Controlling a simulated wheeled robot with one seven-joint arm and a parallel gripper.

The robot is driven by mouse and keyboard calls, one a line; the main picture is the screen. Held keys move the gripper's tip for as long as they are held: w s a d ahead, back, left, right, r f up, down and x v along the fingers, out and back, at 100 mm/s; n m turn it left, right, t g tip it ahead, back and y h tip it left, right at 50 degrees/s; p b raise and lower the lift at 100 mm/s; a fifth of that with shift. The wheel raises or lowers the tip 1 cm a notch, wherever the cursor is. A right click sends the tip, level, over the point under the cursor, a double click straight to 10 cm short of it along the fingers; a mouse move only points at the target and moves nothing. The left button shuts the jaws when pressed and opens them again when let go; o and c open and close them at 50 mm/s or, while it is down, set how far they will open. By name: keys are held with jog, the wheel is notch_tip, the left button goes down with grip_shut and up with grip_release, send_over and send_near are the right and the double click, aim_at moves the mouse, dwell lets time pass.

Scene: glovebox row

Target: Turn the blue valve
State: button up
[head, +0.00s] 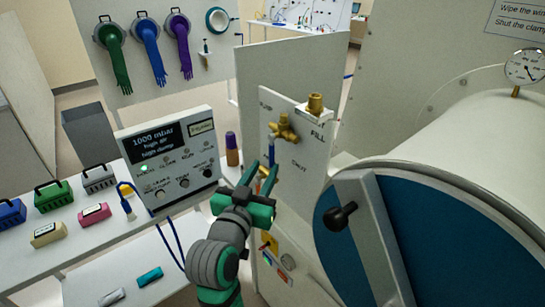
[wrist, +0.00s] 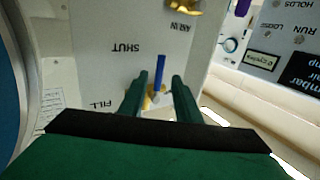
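The blue valve (head: 271,150) shows in the head view as a short, narrow, upright blue lever on a pale panel (head: 295,180), just below a brass fitting (head: 285,128). In the wrist view the blue lever (wrist: 159,72) stands out from a brass base, and the panel reads upside down with SHUT and FILL. My gripper (head: 260,172) is at the lever's lower end. In the wrist view my gripper (wrist: 158,92) has its two green fingers apart, one on each side of the lever, with gaps visible. Part of the brass base is hidden by the fingers.
A large white chamber with a blue round door (head: 430,240) and black knob (head: 339,216) stands close on the right. A control box (head: 170,158) and a brown-and-purple bottle (head: 232,150) are on the left. Another brass fitting (head: 315,103) sits above the panel.

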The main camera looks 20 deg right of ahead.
aim_at(271, 158)
jog(key=x, duration=0.6)
jog(key=shift+w+d, duration=0.2)
jog(key=shift+d, duration=0.05)
jog(key=shift+c, duration=0.6)
grip_shut()
